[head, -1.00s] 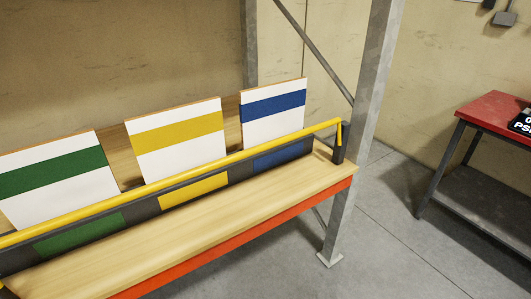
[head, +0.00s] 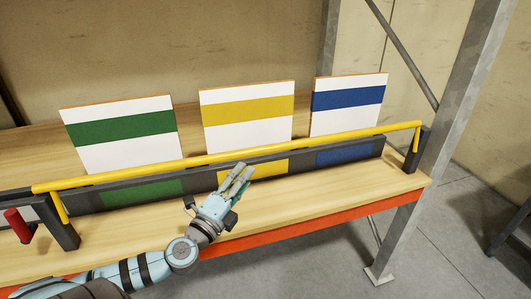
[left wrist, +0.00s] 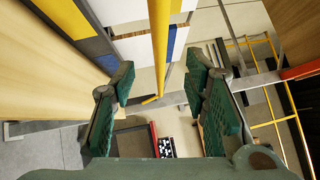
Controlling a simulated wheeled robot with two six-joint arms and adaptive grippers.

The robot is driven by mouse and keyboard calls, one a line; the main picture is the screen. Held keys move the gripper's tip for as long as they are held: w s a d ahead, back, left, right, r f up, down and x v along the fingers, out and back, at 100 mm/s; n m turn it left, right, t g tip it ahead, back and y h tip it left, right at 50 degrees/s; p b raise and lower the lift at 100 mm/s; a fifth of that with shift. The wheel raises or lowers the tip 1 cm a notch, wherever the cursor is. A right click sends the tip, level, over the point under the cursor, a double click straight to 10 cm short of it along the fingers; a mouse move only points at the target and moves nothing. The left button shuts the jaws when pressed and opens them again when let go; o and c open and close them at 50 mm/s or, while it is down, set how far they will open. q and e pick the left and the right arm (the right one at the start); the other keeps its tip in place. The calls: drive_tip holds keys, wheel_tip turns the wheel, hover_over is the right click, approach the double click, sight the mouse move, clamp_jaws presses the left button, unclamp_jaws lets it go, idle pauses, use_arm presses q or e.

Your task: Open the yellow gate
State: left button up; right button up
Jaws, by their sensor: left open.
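The yellow gate (head: 300,145) is a long yellow bar along the front of the shelf, with its ends bent down at dark posts on the left and right. It lies level above a dark rail with green, yellow and blue panels. My left gripper (head: 240,178) is open and empty, in front of the yellow panel (head: 265,168) and just below the bar. In the left wrist view the bar (left wrist: 160,50) shows between the spread fingers of the gripper (left wrist: 160,85); I cannot tell whether they touch it. My right gripper is not in view.
Green-, yellow- and blue-striped boards (head: 248,118) stand behind the bar on the wooden shelf (head: 330,195). A red handle (head: 18,225) is beside the left post. A grey metal upright (head: 455,110) stands at the right.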

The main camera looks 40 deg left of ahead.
sight(263, 153)
use_arm(q)
drive_tip(key=p+x, duration=0.3)
drive_tip(key=x, duration=1)
drive_tip(key=shift+a, duration=0.1)
clamp_jaws()
